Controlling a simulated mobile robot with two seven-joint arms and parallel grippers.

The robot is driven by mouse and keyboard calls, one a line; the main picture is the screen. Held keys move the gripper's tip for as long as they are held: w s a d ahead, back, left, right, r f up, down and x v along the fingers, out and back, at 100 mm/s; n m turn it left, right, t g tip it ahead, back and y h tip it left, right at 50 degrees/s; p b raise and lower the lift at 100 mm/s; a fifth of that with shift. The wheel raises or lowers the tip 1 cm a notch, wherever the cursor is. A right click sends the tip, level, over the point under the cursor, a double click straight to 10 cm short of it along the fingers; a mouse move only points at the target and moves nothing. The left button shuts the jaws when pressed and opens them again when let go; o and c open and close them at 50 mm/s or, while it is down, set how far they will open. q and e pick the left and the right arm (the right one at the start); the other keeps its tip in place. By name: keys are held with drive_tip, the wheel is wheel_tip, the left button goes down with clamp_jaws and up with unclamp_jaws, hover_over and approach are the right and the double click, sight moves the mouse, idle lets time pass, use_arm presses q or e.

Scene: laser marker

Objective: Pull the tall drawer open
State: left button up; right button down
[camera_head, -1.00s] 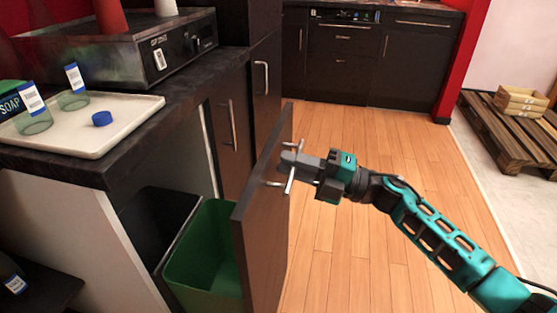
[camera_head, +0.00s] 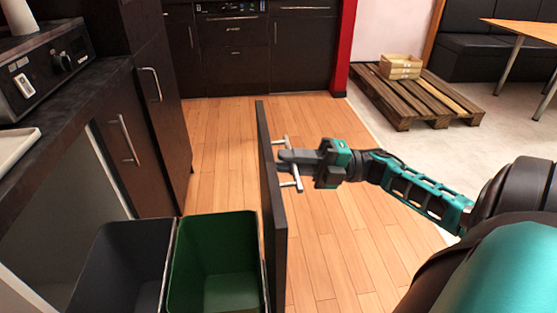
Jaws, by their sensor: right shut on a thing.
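The tall drawer (camera_head: 271,215) stands pulled out from under the counter, its dark front panel seen nearly edge-on. Behind the panel sit a green bin (camera_head: 214,262) and a dark grey bin (camera_head: 122,265). The drawer's metal bar handle (camera_head: 297,178) is on the panel's right face. My right gripper (camera_head: 287,160) is shut on this handle, its arm reaching in from the right. My left gripper is not in view.
The counter (camera_head: 60,110) with a metal appliance (camera_head: 45,72) is at the left. Cabinets with vertical handles stand beyond the opening. The wooden floor (camera_head: 345,240) right of the drawer is clear. A pallet (camera_head: 415,98) with a small crate (camera_head: 401,66) lies farther back right.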

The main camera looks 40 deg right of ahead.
idle(0.3)
drive_tip(key=c, duration=1.2)
unclamp_jaws()
drive_tip(key=shift+c, duration=0.2)
drive_tip(key=v, duration=1.3)
